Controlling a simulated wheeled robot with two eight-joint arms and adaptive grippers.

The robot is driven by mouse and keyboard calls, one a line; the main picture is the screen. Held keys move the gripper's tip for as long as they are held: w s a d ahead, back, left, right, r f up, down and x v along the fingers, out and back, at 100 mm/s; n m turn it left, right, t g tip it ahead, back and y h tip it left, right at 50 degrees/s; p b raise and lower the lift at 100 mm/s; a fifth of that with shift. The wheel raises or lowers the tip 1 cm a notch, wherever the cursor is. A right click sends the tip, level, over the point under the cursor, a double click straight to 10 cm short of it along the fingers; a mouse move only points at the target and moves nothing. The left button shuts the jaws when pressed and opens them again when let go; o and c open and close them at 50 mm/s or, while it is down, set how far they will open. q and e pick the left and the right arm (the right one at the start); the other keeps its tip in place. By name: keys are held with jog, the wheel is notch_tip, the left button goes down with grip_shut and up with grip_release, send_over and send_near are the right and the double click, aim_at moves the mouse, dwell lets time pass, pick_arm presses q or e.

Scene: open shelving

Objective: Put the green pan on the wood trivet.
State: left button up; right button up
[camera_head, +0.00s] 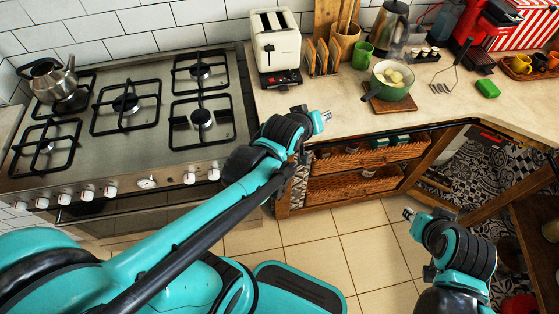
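The green pan (389,95), with pale yellowish pieces inside, is on the counter at the right. It appears to rest on the wood trivet (375,104), a brown board whose edges show around the pan's lower part. Its handle points to the lower left. My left gripper (322,119) is at the counter's front edge, left of the pan and apart from it. My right gripper (408,214) is low over the floor, in front of the counter, well away from the pan. Both grippers are small in view, and their finger openings are not clear.
A toaster (275,45), a green mug (362,55), a grey kettle (389,27) and a masher (446,78) surround the pan. The stove (128,140) is at the left. Counter left of the trivet is clear.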

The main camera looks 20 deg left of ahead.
pick_arm(q)
jog(key=s+a+f+m+g, duration=0.1)
jog(key=s+a+m, duration=0.1)
jog(key=s, duration=0.6)
jog(key=s+a+f+m+g+y, duration=0.1)
jog(key=s+m, duration=0.3)
jog(key=s, duration=0.4)
jog(key=shift+a+f+g, duration=0.25)
jog(key=shift+a+g, duration=0.3)
jog(key=shift+g, duration=0.25)
